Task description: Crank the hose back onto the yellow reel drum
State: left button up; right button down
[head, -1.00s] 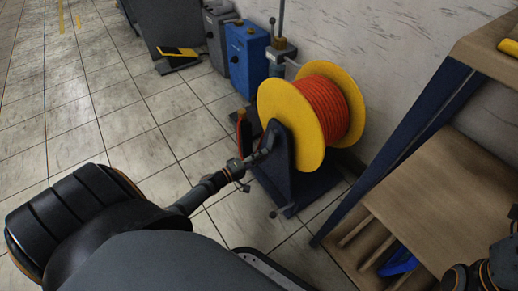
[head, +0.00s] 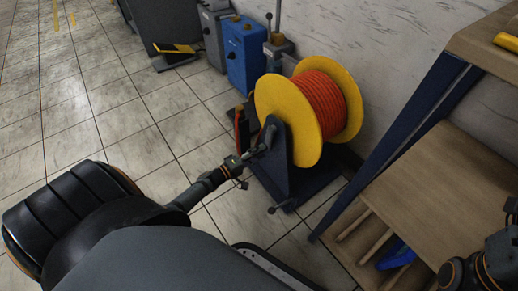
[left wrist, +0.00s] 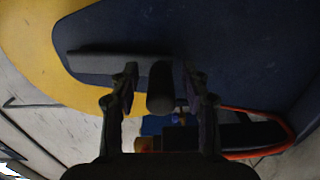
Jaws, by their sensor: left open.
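The yellow reel drum (head: 284,122) stands on a dark blue stand (head: 287,178) on the floor, with orange-red hose (head: 318,106) wound between its flanges. My left gripper (head: 262,147) is at the crank on the near side of the reel. In the left wrist view, the dark crank handle (left wrist: 160,88) lies between the two open fingers of my left gripper (left wrist: 160,100), with gaps visible on both sides. A grey crank bar (left wrist: 105,63) runs behind it, in front of the blue stand. A loop of hose (left wrist: 285,125) shows at the lower right.
A blue box (head: 246,53) and a grey box (head: 213,30) stand behind the reel along the wall. A wooden shelf unit (head: 425,185) with dark blue legs is close on the right. Tiled floor (head: 110,110) is clear to the left.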

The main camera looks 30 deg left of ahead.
pick_arm(q)
jog(key=v, duration=1.1)
jog(key=shift+s, duration=0.35)
